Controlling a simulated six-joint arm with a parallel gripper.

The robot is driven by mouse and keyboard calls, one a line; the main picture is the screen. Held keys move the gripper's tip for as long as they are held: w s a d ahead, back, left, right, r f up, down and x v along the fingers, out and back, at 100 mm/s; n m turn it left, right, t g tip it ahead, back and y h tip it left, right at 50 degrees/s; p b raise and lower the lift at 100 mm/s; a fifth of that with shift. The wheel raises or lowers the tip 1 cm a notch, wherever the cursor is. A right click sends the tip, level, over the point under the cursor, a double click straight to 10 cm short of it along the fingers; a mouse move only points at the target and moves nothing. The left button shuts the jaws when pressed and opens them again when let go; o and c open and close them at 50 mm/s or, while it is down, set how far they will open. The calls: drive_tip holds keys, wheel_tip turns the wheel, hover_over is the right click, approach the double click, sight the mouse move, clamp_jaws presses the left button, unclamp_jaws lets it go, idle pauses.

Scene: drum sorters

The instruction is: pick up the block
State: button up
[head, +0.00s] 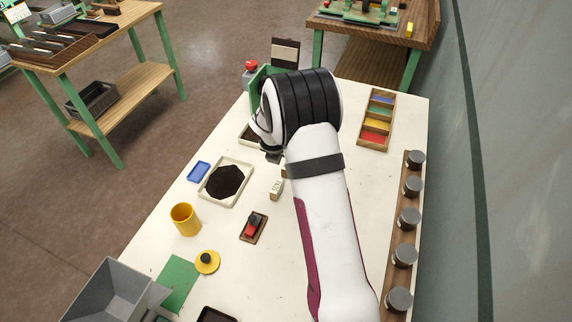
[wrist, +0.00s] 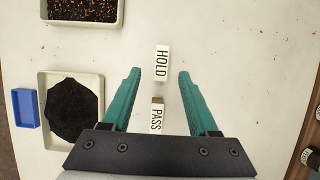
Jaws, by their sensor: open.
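Two small lettered blocks lie in line in the wrist view. One is white and reads HOLD (wrist: 162,62); the other reads PASS (wrist: 157,119) and has a brown wooden end. I cannot tell which one is the task's block. In the head view a small pale lettered block (head: 277,188) stands on the white table beside my forearm. My gripper (wrist: 158,74) is open, with its two teal fingers apart on either side of the gap between the blocks. Nothing is held. In the head view my arm hides most of the gripper.
A white tray of dark material (head: 206,200) and a blue dish (head: 198,172) lie left. A yellow cup (head: 185,219), red piece on a brown base (head: 252,226), and yellow disc (head: 208,265) lie nearer. A knobbed wooden rail (head: 393,278) and a colour-compartment tray (head: 359,143) stand right.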

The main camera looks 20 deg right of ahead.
drive_tip(key=x, duration=0.5)
drive_tip(key=shift+d+f, duration=0.1)
clamp_jaws()
